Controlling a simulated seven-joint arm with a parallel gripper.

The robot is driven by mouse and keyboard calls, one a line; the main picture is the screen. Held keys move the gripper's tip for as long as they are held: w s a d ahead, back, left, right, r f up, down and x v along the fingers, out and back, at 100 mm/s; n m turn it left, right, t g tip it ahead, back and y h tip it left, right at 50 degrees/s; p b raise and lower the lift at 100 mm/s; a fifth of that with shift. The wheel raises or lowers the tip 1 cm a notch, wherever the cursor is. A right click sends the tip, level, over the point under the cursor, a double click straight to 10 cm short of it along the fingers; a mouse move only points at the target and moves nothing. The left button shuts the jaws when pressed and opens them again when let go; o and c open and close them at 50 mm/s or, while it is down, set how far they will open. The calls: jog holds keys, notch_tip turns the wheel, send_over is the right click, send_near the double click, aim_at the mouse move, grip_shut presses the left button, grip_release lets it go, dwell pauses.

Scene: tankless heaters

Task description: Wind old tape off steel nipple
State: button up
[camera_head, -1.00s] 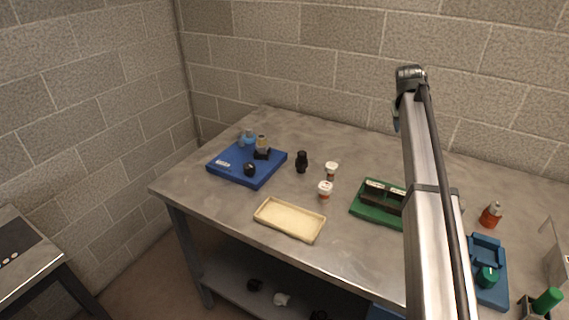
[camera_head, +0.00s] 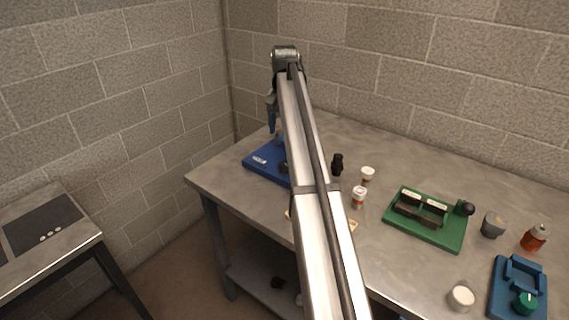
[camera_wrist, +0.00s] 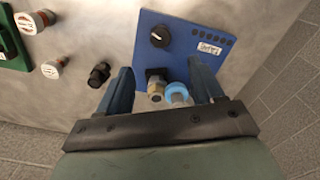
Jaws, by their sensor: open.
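In the wrist view a blue board (camera_wrist: 215,28) lies below my gripper (camera_wrist: 161,68). My gripper is open, its two blue fingers apart with nothing between the tips. At the board's near edge a tan, brass-like hex fitting (camera_wrist: 156,90) stands on a black block (camera_wrist: 157,74); it may be the nipple, but I cannot make out tape on it. A light-blue round part (camera_wrist: 177,93) with a grey centre sits right beside it, near the right finger. In the head view my arm hides most of the board (camera_head: 262,158), and the gripper (camera_head: 271,115) shows only in part above it.
A black fitting (camera_wrist: 99,74) stands left of the board. White containers with orange labels (camera_head: 367,174) (camera_head: 359,196) stand nearby. A green rack (camera_head: 430,238), orange bottle (camera_head: 534,237) and blue fixture (camera_head: 519,285) are further right. A tan tray is mostly behind my arm.

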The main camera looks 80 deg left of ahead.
aim_at(285, 164)
notch_tip(285, 164, down, 14)
jog(key=shift+r, duration=0.2)
dwell(0.4)
jog(key=shift+c, duration=0.4)
jog(key=c, duration=1)
jog(key=shift+n, duration=0.4)
jog(key=n, duration=0.3)
jog(key=shift+n, duration=0.4)
jog(key=n, duration=0.5)
jog(key=shift+w, duration=0.1)
